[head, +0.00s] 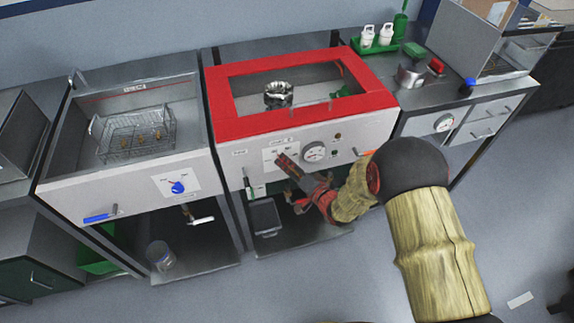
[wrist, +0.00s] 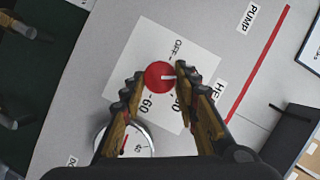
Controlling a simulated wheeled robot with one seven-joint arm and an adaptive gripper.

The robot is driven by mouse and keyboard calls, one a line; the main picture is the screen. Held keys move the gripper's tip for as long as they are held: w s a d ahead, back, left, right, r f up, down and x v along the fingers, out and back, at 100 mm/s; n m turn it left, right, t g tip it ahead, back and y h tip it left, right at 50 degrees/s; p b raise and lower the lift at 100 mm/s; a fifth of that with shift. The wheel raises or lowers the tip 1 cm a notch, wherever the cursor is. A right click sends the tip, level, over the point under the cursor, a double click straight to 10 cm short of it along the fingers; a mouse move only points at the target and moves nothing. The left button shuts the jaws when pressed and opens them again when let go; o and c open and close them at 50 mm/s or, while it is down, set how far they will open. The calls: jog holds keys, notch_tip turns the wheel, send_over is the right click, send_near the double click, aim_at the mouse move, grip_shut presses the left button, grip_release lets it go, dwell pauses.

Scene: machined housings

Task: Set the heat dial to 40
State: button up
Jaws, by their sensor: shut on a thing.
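The heat dial (wrist: 158,75) is a round red knob on a white scale plate (wrist: 205,52) in the wrist view. The "HE…" label is also cut off by that finger. My gripper (wrist: 161,82) has a finger on each side of the dial and is shut on it. In the head view my gripper (head: 283,160) is at the red-topped unit's front panel and hides the dial.
A round gauge (head: 314,152) sits beside my gripper; it also shows in the wrist view (wrist: 145,140). The red-rimmed basin (head: 230,125) holds a metal part. Another basin unit with a blue knob (head: 178,187) stands left. Open floor lies in front.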

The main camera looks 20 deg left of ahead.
jog(key=o, duration=1.2)
jog(key=shift+c, duration=0.2)
jog(key=v, duration=1.2)
jog(key=shift+w, duration=0.1)
